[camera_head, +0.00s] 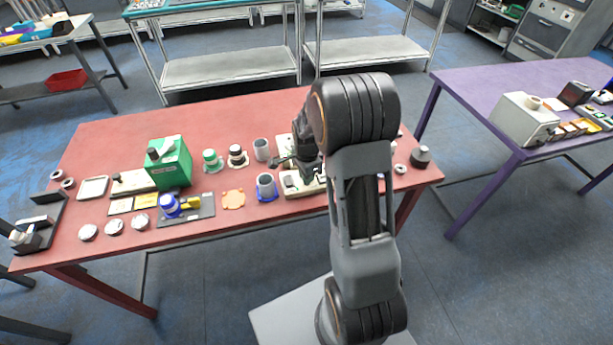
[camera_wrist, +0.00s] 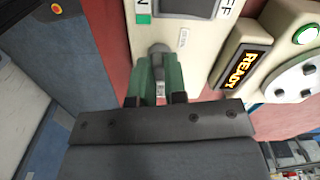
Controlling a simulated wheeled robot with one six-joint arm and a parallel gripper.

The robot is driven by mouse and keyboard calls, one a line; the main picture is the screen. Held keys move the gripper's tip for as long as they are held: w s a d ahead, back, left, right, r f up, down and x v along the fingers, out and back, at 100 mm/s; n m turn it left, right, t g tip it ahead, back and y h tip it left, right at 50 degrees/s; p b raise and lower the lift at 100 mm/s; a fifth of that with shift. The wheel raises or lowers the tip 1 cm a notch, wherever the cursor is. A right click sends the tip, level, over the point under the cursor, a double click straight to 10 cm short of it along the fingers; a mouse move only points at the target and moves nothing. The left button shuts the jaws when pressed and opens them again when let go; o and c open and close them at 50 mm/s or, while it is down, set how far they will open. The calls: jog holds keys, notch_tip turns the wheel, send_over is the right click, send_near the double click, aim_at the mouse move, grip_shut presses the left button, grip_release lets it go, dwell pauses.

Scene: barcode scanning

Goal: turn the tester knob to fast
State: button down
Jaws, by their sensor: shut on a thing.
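In the wrist view my gripper (camera_wrist: 159,72) has its green fingers closed around a small grey knob (camera_wrist: 158,47). The knob sits on a cream panel (camera_wrist: 200,55) and is partly hidden between the fingers. A small printed label (camera_wrist: 183,37) stands beside it, too small to read surely. I cannot tell which setting the knob points to. At the top of the panel is a dark switch (camera_wrist: 190,6) with partly cut-off lettering and a green mark. In the head view my gripper is mostly hidden by my arm, over the cream devices on the red table.
A cream device with a lit READY display (camera_wrist: 243,67), a green button (camera_wrist: 305,35) and a round white plate (camera_wrist: 290,85) stands close right. On the red table (camera_head: 110,135) are a green box (camera_head: 170,160) and several small parts. A purple table (camera_head: 470,90) stands right.

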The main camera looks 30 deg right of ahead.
jog(key=shift+m, duration=1.2)
jog(key=c, duration=1.2)
grip_release()
jog(key=shift+o, duration=0.2)
notch_tip(320, 180, up, 14)
jog(key=shift+f, duration=0.1)
